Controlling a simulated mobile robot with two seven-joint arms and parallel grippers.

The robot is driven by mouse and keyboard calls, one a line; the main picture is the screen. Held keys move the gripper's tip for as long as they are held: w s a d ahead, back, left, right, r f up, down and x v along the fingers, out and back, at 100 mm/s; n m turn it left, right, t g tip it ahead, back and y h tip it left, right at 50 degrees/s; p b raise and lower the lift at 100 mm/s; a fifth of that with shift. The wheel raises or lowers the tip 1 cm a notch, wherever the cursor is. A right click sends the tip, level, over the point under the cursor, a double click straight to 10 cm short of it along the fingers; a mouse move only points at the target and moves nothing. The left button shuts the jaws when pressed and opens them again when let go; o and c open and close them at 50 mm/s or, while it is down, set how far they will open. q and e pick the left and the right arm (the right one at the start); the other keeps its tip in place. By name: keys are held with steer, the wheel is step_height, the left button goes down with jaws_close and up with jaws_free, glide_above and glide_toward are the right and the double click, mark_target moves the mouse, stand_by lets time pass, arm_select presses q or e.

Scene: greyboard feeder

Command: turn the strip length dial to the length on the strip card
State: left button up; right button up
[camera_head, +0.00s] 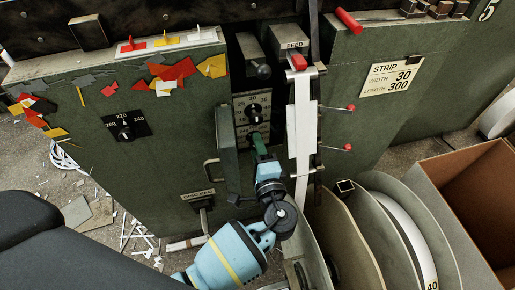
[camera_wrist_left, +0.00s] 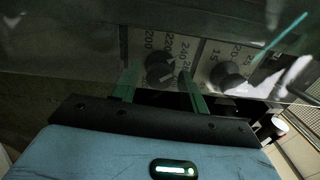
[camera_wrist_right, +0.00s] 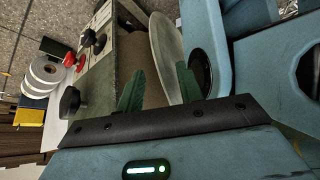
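The strip card (camera_head: 392,77) on the right green panel reads WIDTH 30 and LENGTH 300. The strip length dial (camera_wrist_left: 160,68) is a round black knob with a light mark; 200, 220 and 240 show around it in the left wrist view. Which number the mark points at is unclear. My left gripper (camera_head: 259,141) is at the lower dial of the middle panel and mostly hides it. In the left wrist view its green fingers (camera_wrist_left: 158,78) stand apart on either side of the knob, with gaps showing. My right gripper (camera_wrist_right: 158,82) is open and empty.
A similar dial (camera_head: 125,127) marked 200, 220, 240 is on the left panel. An open green door (camera_head: 228,150) stands left of my left gripper. Reels (camera_head: 400,235) and a cardboard box (camera_head: 480,205) are at right.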

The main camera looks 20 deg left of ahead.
arm_select(q)
steer(key=c, duration=0.8)
steer(key=m+p, duration=0.4)
steer(key=m, duration=0.3)
stand_by(0.5)
steer(key=o, duration=1)
